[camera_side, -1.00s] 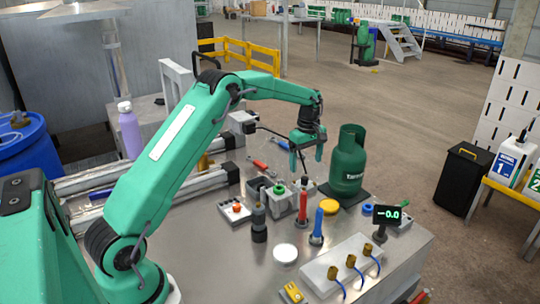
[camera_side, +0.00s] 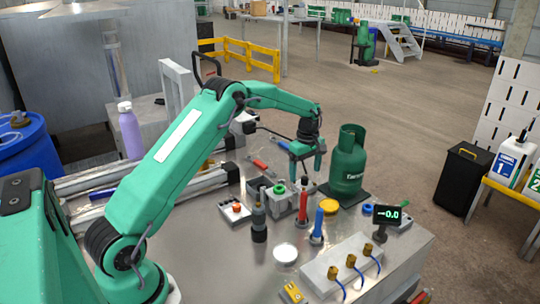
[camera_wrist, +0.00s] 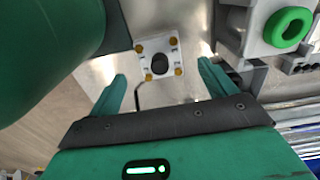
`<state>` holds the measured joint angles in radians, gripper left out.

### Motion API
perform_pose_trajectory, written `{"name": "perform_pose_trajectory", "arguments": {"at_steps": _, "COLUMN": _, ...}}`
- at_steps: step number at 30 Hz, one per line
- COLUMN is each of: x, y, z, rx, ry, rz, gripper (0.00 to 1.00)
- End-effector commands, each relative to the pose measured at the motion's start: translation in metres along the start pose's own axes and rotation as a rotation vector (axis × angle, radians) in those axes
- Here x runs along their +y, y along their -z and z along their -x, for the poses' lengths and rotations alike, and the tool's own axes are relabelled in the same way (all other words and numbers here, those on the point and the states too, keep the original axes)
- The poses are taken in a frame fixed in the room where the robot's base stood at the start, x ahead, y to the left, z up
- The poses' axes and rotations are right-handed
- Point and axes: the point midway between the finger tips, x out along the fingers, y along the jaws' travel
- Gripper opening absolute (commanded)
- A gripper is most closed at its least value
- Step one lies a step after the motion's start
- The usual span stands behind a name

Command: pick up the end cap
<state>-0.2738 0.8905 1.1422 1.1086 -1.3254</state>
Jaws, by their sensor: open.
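My gripper (camera_side: 305,176) is open and empty, pointing down over the table beside the green gas cylinder (camera_side: 347,165). In the wrist view its two fingers (camera_wrist: 165,85) stand apart.
The cylinder stands close to the right of my gripper and fills the wrist view's upper left. Red (camera_side: 303,203) and blue (camera_side: 318,225) upright tools and a dark bottle (camera_side: 259,222) stand in front. A white disc (camera_side: 285,252) lies nearer.

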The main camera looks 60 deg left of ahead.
Motion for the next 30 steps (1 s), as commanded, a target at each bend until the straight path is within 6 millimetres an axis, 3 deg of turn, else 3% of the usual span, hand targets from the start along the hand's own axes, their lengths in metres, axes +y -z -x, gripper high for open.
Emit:
{"name": "perform_pose_trajectory", "arguments": {"at_steps": 13, "x": 0.000, "y": 0.000, "z": -0.045, "rx": 0.000, "ry": 0.001, "rz": 0.000, "gripper": 0.84}}
{"name": "perform_pose_trajectory", "arguments": {"at_steps": 30, "x": 0.000, "y": 0.000, "z": -0.048, "rx": 0.000, "ry": 0.000, "rz": 0.000, "gripper": 0.84}}
